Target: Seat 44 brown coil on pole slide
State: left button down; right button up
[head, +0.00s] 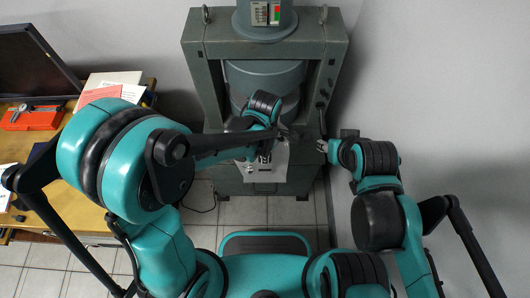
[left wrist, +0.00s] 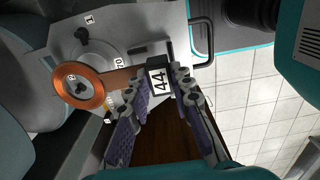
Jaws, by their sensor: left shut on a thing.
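The brown coil is a copper ring (left wrist: 93,94) at the left of the left wrist view, joined by a brown arm to a dark block with a white 44 label (left wrist: 159,81). My left gripper (left wrist: 160,82) is shut on this block, one finger on each side. The ring lies over the light grey plate (left wrist: 170,20), beside a round raised disc; a pale mark shows through its hole. I cannot tell whether it rests on a pole. In the head view my left gripper (head: 268,148) is over the press opening and hides the coil. My right gripper (head: 322,147) is beside the opening, its fingers too small to read.
The grey magnet frame (head: 197,60) stands around the opening, with uprights on both sides. A dark knob (left wrist: 82,34) and a bent handle (left wrist: 208,42) are on the plate. A desk with a red case (head: 32,118) is at the left. Tiled floor lies in front.

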pick_arm(q)
jog(key=shift+f+b, duration=1.75)
jog(key=shift+f, duration=0.5)
jog(key=c, duration=1.3)
grip_release()
jog(key=shift+o, duration=0.2)
notch_tip(320, 180, up, 12)
jog(key=shift+r, duration=0.1)
